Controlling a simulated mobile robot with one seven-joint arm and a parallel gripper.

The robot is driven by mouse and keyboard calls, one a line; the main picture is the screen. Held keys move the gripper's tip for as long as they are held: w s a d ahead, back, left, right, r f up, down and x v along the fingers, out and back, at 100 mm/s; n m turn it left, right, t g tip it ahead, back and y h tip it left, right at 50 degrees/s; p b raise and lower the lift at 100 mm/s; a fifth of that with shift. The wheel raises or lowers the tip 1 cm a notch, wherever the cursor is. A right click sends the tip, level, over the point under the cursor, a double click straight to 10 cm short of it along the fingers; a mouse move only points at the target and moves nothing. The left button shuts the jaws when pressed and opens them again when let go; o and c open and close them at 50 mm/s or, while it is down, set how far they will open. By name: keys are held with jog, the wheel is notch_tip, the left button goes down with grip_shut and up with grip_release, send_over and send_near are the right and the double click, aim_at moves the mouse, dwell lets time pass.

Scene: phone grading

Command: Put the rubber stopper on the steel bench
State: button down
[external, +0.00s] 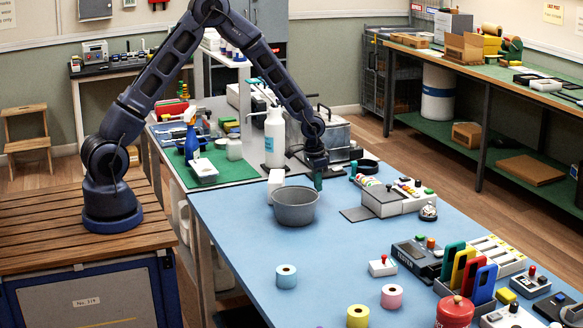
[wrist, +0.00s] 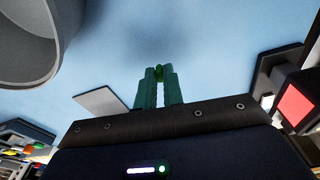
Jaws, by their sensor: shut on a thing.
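My gripper (external: 318,184) is above the blue-topped table, just right of the grey bowl. In the wrist view its two teal fingers (wrist: 159,74) are close together. They are shut on a small green piece (wrist: 159,69) at their tips, which appears to be the rubber stopper. Most of it is hidden by the fingers. The blue surface lies beyond the fingertips, and the piece appears held above it.
The grey bowl (external: 295,207) is close by on the left. A flat grey plate (external: 360,214) and a pale device (external: 392,199) lie to the right. A white bottle (external: 274,140) stands behind. The blue table (external: 235,225) is clear at front left.

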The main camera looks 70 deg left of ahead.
jog(key=shift+n, duration=0.7)
jog(key=a, duration=0.2)
jog(key=a+f, duration=0.1)
jog(key=a, duration=0.1)
jog(key=shift+s+f, duration=0.1)
jog(key=shift+s, duration=0.3)
jog(key=w+d+r+m, duration=0.1)
jog(key=d+r+m, duration=0.3)
jog(key=d, duration=0.6)
jog(key=d+r+m, duration=0.4)
jog(key=d, duration=0.7)
notch_tip(320, 180, up, 10)
jog(key=m+g+h, duration=0.1)
jog(key=m, duration=0.7)
send_over(357, 256)
jog(key=f, duration=1.9)
jog(key=shift+a+f, duration=0.25)
jog(key=shift+a, duration=0.05)
jog(key=shift+f, duration=0.15)
jog(key=c, duration=1.5)
grip_release()
